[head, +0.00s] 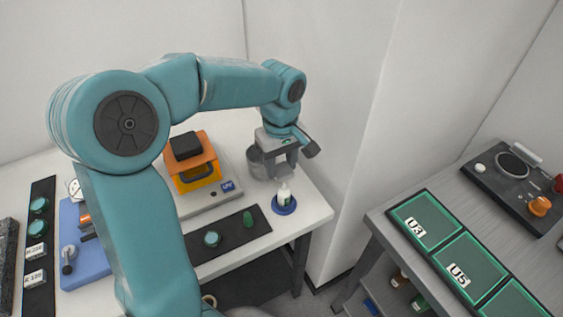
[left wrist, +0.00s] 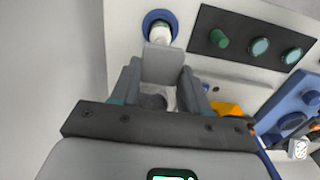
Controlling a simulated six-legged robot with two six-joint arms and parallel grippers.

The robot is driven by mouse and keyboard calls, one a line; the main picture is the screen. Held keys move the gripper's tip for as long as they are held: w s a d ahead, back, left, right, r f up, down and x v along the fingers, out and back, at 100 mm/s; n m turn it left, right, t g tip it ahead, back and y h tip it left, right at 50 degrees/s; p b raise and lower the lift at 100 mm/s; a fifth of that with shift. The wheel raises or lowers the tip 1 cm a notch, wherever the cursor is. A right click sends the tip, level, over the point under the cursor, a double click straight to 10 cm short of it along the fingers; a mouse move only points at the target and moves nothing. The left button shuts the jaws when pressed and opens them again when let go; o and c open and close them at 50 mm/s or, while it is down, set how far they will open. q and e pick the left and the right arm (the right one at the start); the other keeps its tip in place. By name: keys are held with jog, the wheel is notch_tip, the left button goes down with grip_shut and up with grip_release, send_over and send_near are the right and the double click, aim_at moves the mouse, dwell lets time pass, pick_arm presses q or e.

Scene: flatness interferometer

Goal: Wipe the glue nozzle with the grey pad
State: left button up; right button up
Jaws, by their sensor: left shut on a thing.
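A small white glue bottle (head: 284,194) stands upright on a round blue base (head: 285,206) near the right front of the white table. Its nozzle points up, just under my left gripper (head: 284,168). My left gripper points down and is shut on the grey pad. In the left wrist view the grey pad (left wrist: 162,65) sits between the fingers and overlaps the lower part of the bottle (left wrist: 160,35). I cannot tell whether the pad touches the nozzle, as the pad hides the tip there. My right gripper is not in view.
An orange device (head: 194,167) on a pale base and a black strip (head: 228,236) with green pieces are to the left. A grey bench (head: 455,195) with green trays stands right, across a gap.

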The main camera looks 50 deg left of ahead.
pick_arm(q)
jog(key=shift+r+p, duration=2.05)
jog(key=shift+r, duration=0.5)
jog(key=shift+f, duration=0.1)
jog(key=shift+d+f+b, duration=0.2)
jog(key=shift+f+b, duration=0.8)
jog(key=shift+f, duration=0.1)
jog(key=shift+d+f+b, duration=0.15)
jog(key=shift+f+b, duration=0.8)
jog(key=shift+f, duration=0.1)
jog(key=shift+f+b, duration=0.3)
jog(key=shift+f, duration=0.1)
jog(key=shift+a, duration=0.1)
jog(key=shift+a, duration=0.3)
jog(key=shift+d, duration=0.15)
